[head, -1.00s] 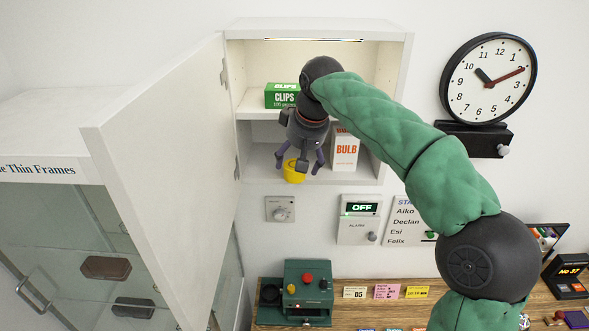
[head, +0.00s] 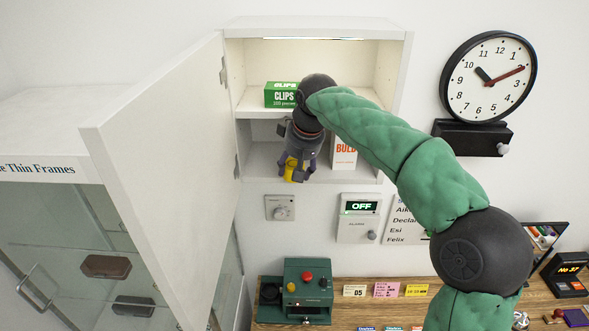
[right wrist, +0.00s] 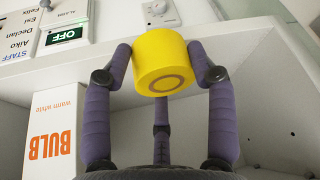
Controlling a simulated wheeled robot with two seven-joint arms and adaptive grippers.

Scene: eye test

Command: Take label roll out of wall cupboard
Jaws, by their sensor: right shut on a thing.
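The label roll (head: 290,171) is a yellow cylinder at the front of the wall cupboard's lower shelf. It shows whole in the right wrist view (right wrist: 161,60), with a brown ring on its end face. My right gripper (head: 292,176) is shut on it, with purple fingers on both sides and a third behind. I cannot tell whether the roll touches the shelf. The white wall cupboard (head: 400,60) is open, and its door (head: 165,150) is swung out to the left. My left gripper is not in view.
A white and orange BULB box (head: 344,153) stands right of my gripper on the same shelf. A green CLIPS box (head: 281,95) is on the shelf above. An alarm panel (head: 358,218) and a dial (head: 280,208) are on the wall below.

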